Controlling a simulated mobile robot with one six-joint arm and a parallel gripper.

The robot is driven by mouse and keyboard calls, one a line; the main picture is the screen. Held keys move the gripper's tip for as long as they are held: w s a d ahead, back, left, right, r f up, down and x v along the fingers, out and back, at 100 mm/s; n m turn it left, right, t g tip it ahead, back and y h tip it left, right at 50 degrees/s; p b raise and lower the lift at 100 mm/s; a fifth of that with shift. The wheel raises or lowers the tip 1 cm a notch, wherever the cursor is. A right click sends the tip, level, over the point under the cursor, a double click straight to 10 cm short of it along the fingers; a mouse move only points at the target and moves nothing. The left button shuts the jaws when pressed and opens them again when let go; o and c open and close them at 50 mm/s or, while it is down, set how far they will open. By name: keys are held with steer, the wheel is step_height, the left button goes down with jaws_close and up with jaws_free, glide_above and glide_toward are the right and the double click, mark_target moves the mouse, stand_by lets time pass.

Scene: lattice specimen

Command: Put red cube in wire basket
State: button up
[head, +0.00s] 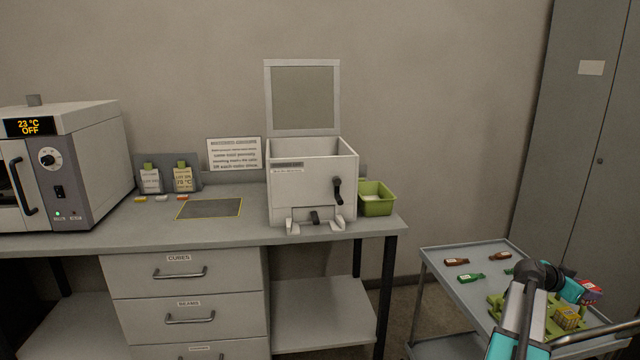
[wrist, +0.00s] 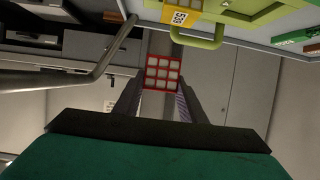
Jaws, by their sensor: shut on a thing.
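The red cube (wrist: 162,73) is an open lattice with pale square cells. In the wrist view it sits between the two fingertips of my gripper (wrist: 160,92), which is shut on it. In the head view my gripper (head: 582,289) is over the right side of the cart, and the red cube (head: 592,291) shows at its tip. I cannot make out a wire basket for certain in either view.
The cart (head: 450,283) carries a green tray (head: 497,304) with a yellow lattice block (head: 568,317), and brown and green specimens. On the bench stand an oven (head: 85,165), an open-lidded white box (head: 300,200) and a green bin (head: 376,206). A grey cabinet (head: 575,140) is behind.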

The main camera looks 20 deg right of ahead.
steer(key=w+a+r+n+t, duration=0.2)
steer(key=w+a, duration=0.4)
steer(key=w, duration=0.5)
steer(key=w+a+r+n+t, duration=0.2)
steer(key=w+a, duration=0.5)
steer(key=w, duration=0.4)
steer(key=w+a+r+n+t+p, duration=0.25)
steer(key=w+a+t, duration=0.25)
steer(key=w+a, duration=1.25)
steer(key=w+a+r+n+t+y, duration=0.1)
steer(key=w+a+n+t+y, duration=0.2)
steer(key=a, duration=1)
steer(key=w+a+r+n+t+y, duration=0.1)
steer(key=w+a+n, duration=0.25)
steer(key=a, duration=0.95)
steer(key=a+r+n+t+y, duration=0.1)
steer(key=a+r+n+y, duration=0.1)
steer(key=a, duration=0.9)
steer(key=w+a+r+n+t+y, duration=0.1)
steer(key=a+n+y, duration=0.4)
steer(key=a, duration=0.6)
steer(key=shift+a+r+n+t+y, duration=0.35)
steer(key=shift+t+y, duration=0.45)
steer(key=shift+y, duration=0.3)
steer(key=shift+d, duration=0.1)
